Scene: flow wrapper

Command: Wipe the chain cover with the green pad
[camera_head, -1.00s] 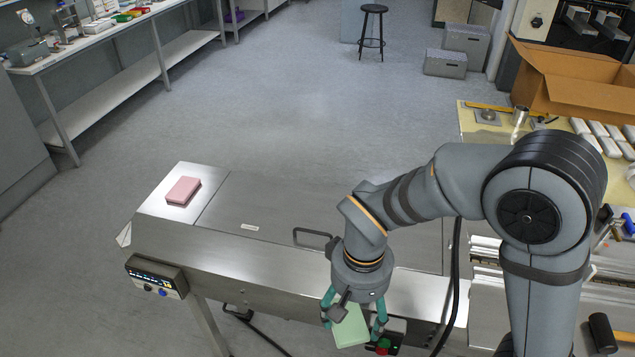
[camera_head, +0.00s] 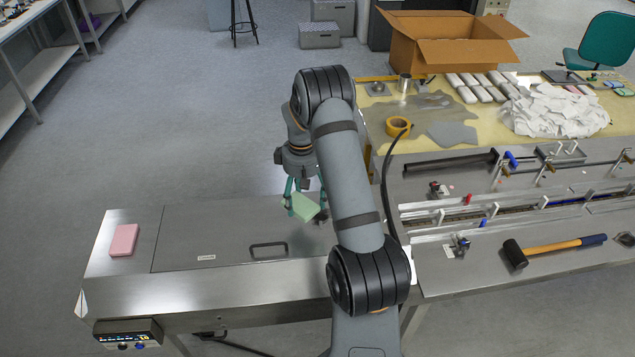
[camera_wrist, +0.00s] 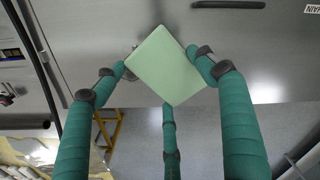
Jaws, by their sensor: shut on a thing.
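The green pad (camera_head: 306,208) is pale green and flat. My gripper (camera_head: 305,212) is shut on it with its teal fingers. In the wrist view the pad (camera_wrist: 166,66) sits tilted between the fingertips. The chain cover (camera_head: 200,228) is a flat steel panel with a black handle (camera_head: 268,246) and a small label (camera_head: 206,258). The pad is over the right part of the cover, behind and right of the handle. A soft shadow shows on the steel near it, and it looks apart from the surface. My arm hides the cover's right end.
A pink block (camera_head: 124,240) lies on the steel at the cover's left. A control box (camera_head: 128,333) hangs at the front left. At right are a hammer (camera_head: 555,248), a tape roll (camera_head: 398,126) and an open cardboard box (camera_head: 440,45). A black cable (camera_head: 386,190) runs beside my arm.

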